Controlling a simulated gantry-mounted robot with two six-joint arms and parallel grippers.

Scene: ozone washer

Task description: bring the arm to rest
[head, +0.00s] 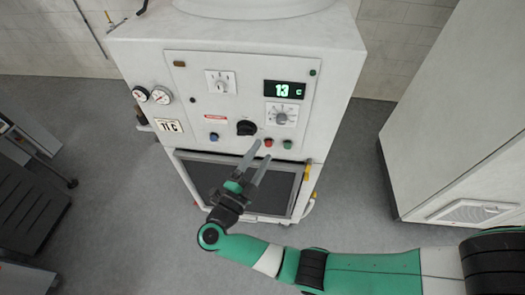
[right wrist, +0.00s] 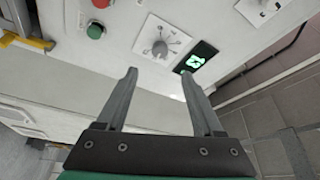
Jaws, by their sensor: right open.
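My right arm (head: 360,270) comes in from the right in the head view, green and white with dark joints. My right gripper (head: 262,157) is open and empty in front of the white washer's control panel (head: 190,75). In the right wrist view the two grey fingers (right wrist: 160,88) stand apart with nothing between them, pointing toward the panel. A red button (head: 268,143) and a green button (head: 287,145) sit close to the fingertips in the head view; I cannot tell whether they touch. My left gripper is not in view.
The panel has a black knob (head: 246,128), a dial (head: 284,116) and a display (head: 285,89) reading 13 C. Below is a dark window (head: 265,185). A white cabinet (head: 455,130) stands right, a dark cart (head: 30,205) left.

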